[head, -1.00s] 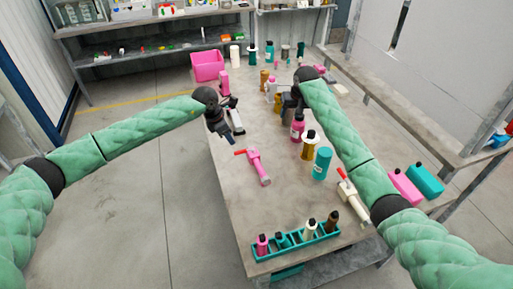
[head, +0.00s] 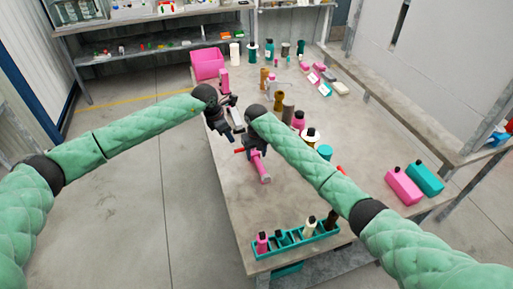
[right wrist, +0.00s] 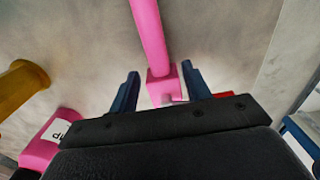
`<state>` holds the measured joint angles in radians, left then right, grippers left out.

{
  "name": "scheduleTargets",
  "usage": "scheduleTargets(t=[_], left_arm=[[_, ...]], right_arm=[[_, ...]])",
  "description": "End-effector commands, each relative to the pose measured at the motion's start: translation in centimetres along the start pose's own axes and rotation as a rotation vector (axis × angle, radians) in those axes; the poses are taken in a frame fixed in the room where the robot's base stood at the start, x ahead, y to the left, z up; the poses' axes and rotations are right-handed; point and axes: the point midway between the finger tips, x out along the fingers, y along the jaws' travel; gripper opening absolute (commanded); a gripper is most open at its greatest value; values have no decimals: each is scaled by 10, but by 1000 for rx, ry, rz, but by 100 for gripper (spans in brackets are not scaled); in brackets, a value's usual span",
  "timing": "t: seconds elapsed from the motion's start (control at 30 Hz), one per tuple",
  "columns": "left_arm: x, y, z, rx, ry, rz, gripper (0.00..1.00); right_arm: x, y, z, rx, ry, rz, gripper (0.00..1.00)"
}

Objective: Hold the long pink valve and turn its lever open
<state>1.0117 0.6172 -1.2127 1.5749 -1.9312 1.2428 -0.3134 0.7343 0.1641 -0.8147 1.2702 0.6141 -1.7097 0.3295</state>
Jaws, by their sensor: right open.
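The long pink valve (head: 263,172) lies on the table, with its red lever (head: 239,151) pointing left. My right gripper (head: 255,150) is over the lever end of the valve. In the right wrist view, its blue fingers stand open on either side of the valve's pink block (right wrist: 161,86), with visible gaps. The pipe runs away toward the top of that view, and the lever (right wrist: 224,94) is mostly hidden behind the gripper body. My left gripper (head: 228,138) is up and left of the valve, near the table's left edge, apart from it; its jaw opening is unclear.
A teal rack (head: 290,240) with several bottles stands at the near end. A pink bottle (head: 298,119) and other containers stand right of the valve, partly behind my right arm. A pink bin (head: 207,63) is at the far left. The table left of the rack is clear.

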Motion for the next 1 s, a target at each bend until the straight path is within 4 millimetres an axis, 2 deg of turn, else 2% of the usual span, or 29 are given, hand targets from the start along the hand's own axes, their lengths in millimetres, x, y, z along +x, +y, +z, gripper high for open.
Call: scheduleTargets(t=[0.1,0.3,0.63,0.67,0.9,0.93,1.0], left_arm=[[0,0,0,0,0,0,36],[0,0,0,0,0,0,36],[0,0,0,0,0,0,36],[0,0,0,0,0,0,36],[0,0,0,0,0,0,36],[0,0,0,0,0,0,34],[0,0,0,-1,-4,-2,21]], right_arm=[[15,0,0,1,-1,0,48],[31,0,0,1,0,0,48],[34,0,0,1,1,0,48],[34,0,0,1,1,0,46],[34,0,0,1,1,0,0],[34,0,0,1,1,0,0],[34,0,0,1,1,0,0]])
